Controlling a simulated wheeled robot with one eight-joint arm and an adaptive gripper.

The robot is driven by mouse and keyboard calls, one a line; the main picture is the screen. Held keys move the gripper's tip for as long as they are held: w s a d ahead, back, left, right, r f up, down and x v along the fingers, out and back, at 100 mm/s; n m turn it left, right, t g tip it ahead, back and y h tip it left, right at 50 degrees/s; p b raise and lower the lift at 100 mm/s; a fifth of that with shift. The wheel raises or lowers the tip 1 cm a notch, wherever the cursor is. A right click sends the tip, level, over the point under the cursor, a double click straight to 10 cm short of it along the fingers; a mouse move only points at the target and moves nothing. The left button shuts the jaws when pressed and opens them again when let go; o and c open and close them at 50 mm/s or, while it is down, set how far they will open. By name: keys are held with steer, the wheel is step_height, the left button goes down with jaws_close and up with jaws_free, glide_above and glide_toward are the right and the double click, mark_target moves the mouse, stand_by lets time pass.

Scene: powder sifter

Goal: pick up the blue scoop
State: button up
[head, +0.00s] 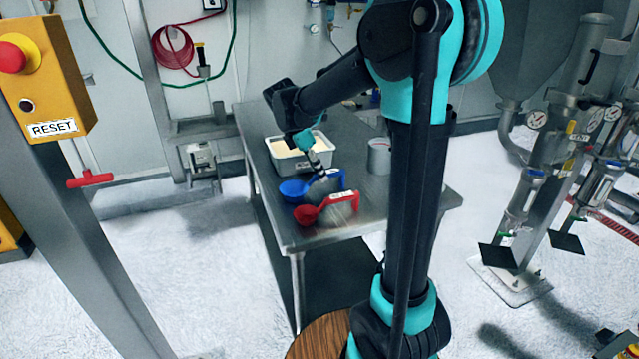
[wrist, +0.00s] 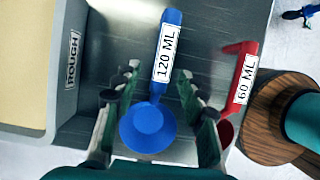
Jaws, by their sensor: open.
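The blue scoop lies on the metal table, its round bowl (wrist: 148,128) near my gripper and its handle, labelled 120 ML, pointing away in the wrist view. My gripper (wrist: 158,88) is open, with one finger on each side of the blue scoop; nothing is held. In the head view my gripper (head: 318,168) is over the table at the scoop. Whether the fingers touch the scoop cannot be told.
A red scoop (wrist: 244,78) labelled 60 ML lies close to the right finger. A tray (head: 291,165) of pale powder, labelled ROUGH, is on the left in the wrist view. A metal canister (head: 379,157) stands on the table (head: 395,203).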

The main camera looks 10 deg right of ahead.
steer(key=shift+x, duration=1.7)
steer(key=shift+a, duration=0.1)
jaws_close()
